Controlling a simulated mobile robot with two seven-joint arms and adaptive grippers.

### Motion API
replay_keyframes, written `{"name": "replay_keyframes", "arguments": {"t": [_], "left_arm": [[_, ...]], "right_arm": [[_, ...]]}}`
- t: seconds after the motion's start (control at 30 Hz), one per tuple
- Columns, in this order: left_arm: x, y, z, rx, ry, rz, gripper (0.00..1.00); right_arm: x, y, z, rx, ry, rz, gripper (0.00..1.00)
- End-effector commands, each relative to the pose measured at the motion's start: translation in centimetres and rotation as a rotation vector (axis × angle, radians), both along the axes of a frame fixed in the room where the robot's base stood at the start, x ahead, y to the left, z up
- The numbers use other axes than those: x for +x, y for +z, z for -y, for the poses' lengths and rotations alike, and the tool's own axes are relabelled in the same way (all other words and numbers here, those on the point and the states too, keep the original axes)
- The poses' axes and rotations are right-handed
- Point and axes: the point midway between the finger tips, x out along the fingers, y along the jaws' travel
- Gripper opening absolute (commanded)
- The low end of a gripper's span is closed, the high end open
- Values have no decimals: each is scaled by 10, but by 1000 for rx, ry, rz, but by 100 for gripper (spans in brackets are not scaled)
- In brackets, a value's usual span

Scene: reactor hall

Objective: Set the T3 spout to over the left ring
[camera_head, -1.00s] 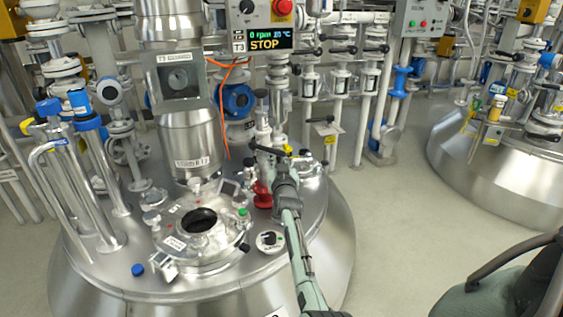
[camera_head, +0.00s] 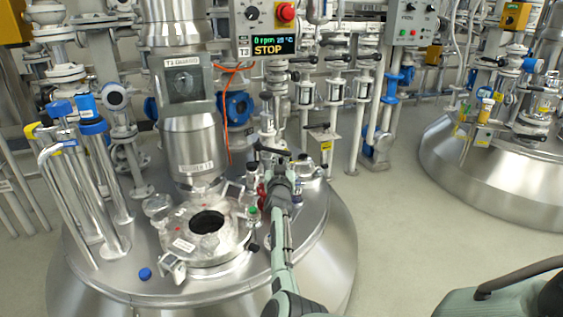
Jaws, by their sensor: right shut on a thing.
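The T3 vessel (camera_head: 320,245) has a domed steel lid with a dark open port (camera_head: 207,222). My right gripper (camera_head: 274,163) is at the right of the lid, beside the upright valve fittings. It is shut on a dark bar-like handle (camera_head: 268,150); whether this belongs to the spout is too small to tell. A red part (camera_head: 262,190) shows just left of the gripper, mostly hidden behind it. I cannot make out the spout's outlet or the left ring. My left gripper is not in view.
The T3 control box (camera_head: 267,35) reads STOP, above and behind the gripper. Steel pipes (camera_head: 92,190) with blue caps stand on the lid's left. A second domed vessel (camera_head: 490,175) is at right. The floor (camera_head: 395,220) between the vessels is clear.

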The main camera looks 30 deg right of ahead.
Motion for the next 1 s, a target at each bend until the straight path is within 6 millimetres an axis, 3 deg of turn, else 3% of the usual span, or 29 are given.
{"name": "replay_keyframes", "arguments": {"t": [0.27,0.3,0.37,0.73,1.0], "left_arm": [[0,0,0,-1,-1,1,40],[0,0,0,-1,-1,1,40],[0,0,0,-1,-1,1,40],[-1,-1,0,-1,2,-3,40],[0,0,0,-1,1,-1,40]], "right_arm": [[0,2,0,0,0,2,0],[0,2,0,0,0,2,16],[0,2,0,0,0,2,22],[-5,0,-3,-1,0,-1,22],[-40,0,-26,0,0,0,22]]}}
